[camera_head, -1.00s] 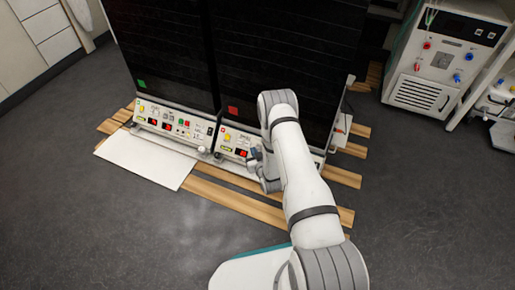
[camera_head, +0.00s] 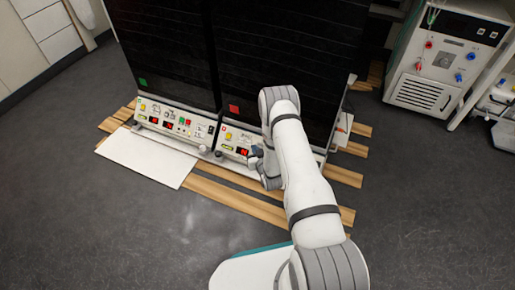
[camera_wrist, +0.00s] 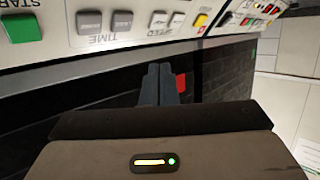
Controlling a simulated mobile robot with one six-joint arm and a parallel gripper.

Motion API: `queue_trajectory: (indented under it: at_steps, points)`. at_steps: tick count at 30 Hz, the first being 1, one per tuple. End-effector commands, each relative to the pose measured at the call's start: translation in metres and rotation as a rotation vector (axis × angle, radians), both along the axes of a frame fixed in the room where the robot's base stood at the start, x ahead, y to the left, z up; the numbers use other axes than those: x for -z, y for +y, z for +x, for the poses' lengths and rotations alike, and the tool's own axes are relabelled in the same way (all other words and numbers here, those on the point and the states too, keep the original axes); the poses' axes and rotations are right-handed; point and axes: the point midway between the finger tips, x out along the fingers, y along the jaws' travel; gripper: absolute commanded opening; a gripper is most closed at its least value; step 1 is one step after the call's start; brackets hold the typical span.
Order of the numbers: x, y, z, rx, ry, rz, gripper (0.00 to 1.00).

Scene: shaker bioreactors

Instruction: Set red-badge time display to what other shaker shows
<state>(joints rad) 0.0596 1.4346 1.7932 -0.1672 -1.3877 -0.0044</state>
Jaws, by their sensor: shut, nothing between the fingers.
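The red-badge shaker is the right one of two dark units; its red badge (camera_head: 234,109) sits above its white control panel (camera_head: 233,135). The other shaker has a green badge (camera_head: 142,83) and its own panel (camera_head: 185,113). Both have lit red displays, with digits too small to read. My gripper (camera_wrist: 160,72) is shut and empty, its fingertips just short of the panel near the SPEED label. In the wrist view the panel is upside down: grey TIME buttons (camera_wrist: 105,21), SPEED buttons (camera_wrist: 167,20) and a green START button (camera_wrist: 21,28). My arm hides the right panel's right part.
A white sheet (camera_head: 147,160) lies before the left shaker. Wooden slats (camera_head: 235,202) run under both units. A white machine with a vent (camera_head: 420,93) stands at the upper right.

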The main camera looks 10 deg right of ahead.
Motion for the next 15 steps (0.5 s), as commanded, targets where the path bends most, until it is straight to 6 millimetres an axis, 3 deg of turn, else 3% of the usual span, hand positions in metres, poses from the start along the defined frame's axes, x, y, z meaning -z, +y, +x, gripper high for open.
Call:
queue_trajectory:
  at_steps: [8,15]
  points:
    - [-0.082,-0.004,0.032,0.015,0.157,-0.041,0.00]
    - [-0.170,-0.008,0.022,0.040,0.359,-0.074,0.00]
